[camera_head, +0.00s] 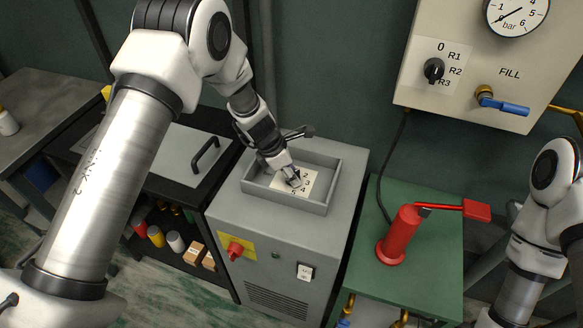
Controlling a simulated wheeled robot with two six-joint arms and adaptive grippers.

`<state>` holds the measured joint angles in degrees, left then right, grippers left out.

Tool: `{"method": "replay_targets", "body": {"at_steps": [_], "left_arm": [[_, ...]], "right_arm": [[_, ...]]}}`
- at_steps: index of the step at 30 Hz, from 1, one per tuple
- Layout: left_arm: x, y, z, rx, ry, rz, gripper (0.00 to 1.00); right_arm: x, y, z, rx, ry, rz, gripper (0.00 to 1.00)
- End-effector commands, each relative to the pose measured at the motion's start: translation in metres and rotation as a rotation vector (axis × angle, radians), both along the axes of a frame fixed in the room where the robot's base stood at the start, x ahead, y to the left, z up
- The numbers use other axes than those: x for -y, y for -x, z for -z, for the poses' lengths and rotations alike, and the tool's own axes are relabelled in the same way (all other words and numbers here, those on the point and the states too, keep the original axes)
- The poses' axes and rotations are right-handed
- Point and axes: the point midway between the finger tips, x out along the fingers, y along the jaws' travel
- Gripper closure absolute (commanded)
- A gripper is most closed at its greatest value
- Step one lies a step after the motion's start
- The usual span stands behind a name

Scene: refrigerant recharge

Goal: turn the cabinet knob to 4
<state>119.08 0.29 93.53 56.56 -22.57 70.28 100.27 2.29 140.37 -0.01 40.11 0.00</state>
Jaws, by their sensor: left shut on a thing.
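The grey cabinet (222,211) stands in the middle, with a shallow grey tray (318,208) on its top. A white number plate (308,189) lies inside the tray, with small dark figures at its right and lower edges. My left gripper (293,181) reaches down into the tray over the plate, shut on the cabinet knob. The fingers hide the knob, so its pointer direction cannot be read. My right arm shows at the right edge; its gripper is out of view.
A red hand pump (397,238) with a lever stands on the green table (422,278), right of the cabinet. The cabinet front has a red switch (235,250). A wall panel (470,60) holds a gauge, a black knob and a blue-handled valve.

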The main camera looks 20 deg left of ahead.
Motion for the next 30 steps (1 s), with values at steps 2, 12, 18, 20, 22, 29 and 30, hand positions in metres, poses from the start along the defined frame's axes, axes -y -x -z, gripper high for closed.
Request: {"method": "replay_targets", "body": {"at_steps": [2, 12, 18, 20, 22, 29, 30], "left_arm": [[0.0, 0.002, -0.001, -0.007, 0.001, 0.074, 0.95], [0.0, 0.0, 0.002, -0.006, 0.001, 0.398, 0.95], [0.0, 0.0, 0.004, -0.007, 0.0, 0.587, 0.95], [0.0, -0.001, 0.005, -0.007, -0.001, 0.646, 0.95], [0.0, -0.001, 0.005, -0.007, 0.0, 0.712, 0.95], [0.0, -0.002, 0.006, -0.007, -0.001, 0.931, 0.95], [0.001, -0.001, 0.006, -0.008, 0.001, 0.969, 0.95]], "right_arm": [[0.0, 0.0, -0.009, 0.0, 0.0, 0.0, 0.6], [0.0, 0.0, -0.021, 0.0, 0.0, 0.0, 0.6], [0.0, 0.0, -0.019, 0.0, 0.0, 0.0, 0.6], [0.0, 0.0, -0.018, 0.0, 0.0, 0.0, 0.6], [0.0, 0.0, -0.016, 0.0, 0.0, 0.0, 0.6], [0.0, 0.0, -0.009, 0.0, 0.0, 0.0, 0.6], [0.0, 0.0, -0.007, 0.0, 0.0, 0.0, 0.6]]}}
